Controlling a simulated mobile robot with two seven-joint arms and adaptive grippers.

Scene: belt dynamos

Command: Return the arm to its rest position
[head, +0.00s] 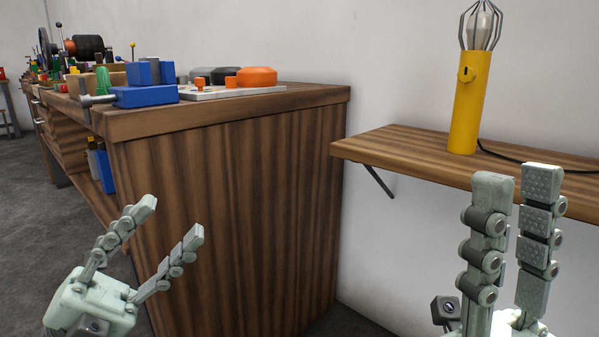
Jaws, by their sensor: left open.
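My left gripper (171,219) is at the lower left, in front of the brown wooden workbench side. Its two fingers are spread apart and point up and to the right. Nothing is between them. My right gripper (516,177) is at the lower right, with its fingers pointing up in front of the wall shelf. The textured inner pads of its farther finger show, and nothing is held between the fingers. Most of both arms is out of view.
The workbench (230,220) carries a blue vise (145,95), an orange-topped item (257,77) and several tools. A wall shelf (400,143) holds a yellow caged lamp (467,105) with a black cable. Grey floor (40,210) is open at the left.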

